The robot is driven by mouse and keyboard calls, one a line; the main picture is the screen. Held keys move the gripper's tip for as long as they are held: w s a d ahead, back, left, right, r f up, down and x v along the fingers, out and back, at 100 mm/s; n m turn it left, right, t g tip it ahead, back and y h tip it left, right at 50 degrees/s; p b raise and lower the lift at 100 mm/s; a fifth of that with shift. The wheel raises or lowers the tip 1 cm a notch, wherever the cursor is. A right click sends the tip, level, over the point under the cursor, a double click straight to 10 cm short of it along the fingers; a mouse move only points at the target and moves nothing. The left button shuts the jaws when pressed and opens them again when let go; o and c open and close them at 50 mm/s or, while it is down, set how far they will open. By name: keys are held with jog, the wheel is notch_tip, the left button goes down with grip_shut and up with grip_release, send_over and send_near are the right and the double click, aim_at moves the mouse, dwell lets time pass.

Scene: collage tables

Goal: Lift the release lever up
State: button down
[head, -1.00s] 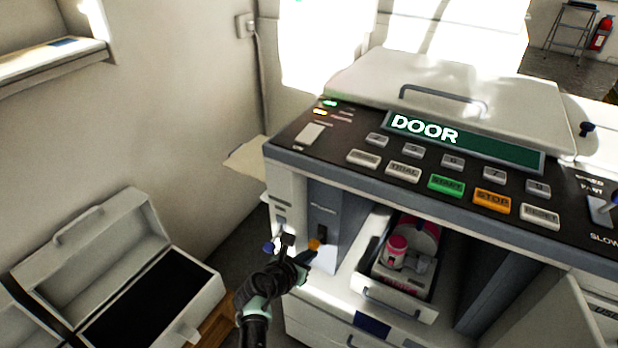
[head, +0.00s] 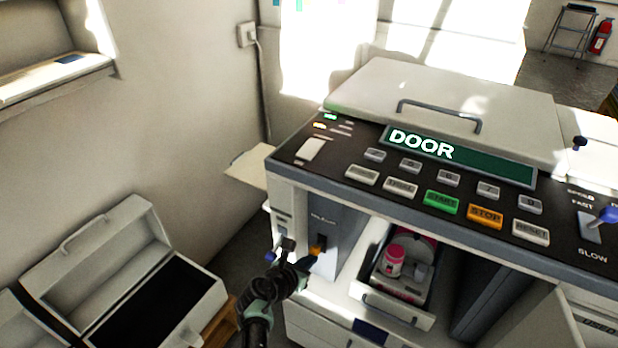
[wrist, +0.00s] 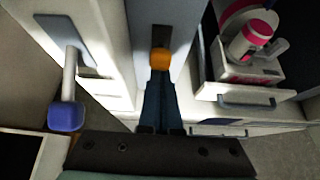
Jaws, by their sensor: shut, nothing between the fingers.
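The release lever ends in an orange knob (head: 318,249), on the narrow grey panel at the left of the machine's open front. It also shows in the wrist view as an orange knob (wrist: 160,58) at the top middle. My gripper (head: 305,264) is shut and empty. Its closed fingertips (wrist: 159,86) are just below the orange knob and look close to or touching it; contact is not clear. The lever's stem is mostly hidden behind the knob.
A blue-knobbed lever (wrist: 66,116) sticks out left of my gripper. An open drawer (head: 394,306) with pink-and-white containers is to the right. An open white case (head: 105,262) lies at lower left. The display (head: 460,155) reads DOOR.

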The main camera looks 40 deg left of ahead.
jog(key=shift+w+a+r, duration=0.1)
jog(key=shift+w+r, duration=0.1)
jog(key=shift+r, duration=0.15)
notch_tip(320, 180, down, 4)
jog(key=s+f+b, duration=0.1)
jog(key=s+b, duration=0.1)
jog(key=b, duration=0.1)
jog(key=s+d+r+p, duration=0.2)
jog(key=s+r+p, duration=0.5)
jog(key=shift+d+r, duration=0.15)
jog(key=shift+r, duration=0.2)
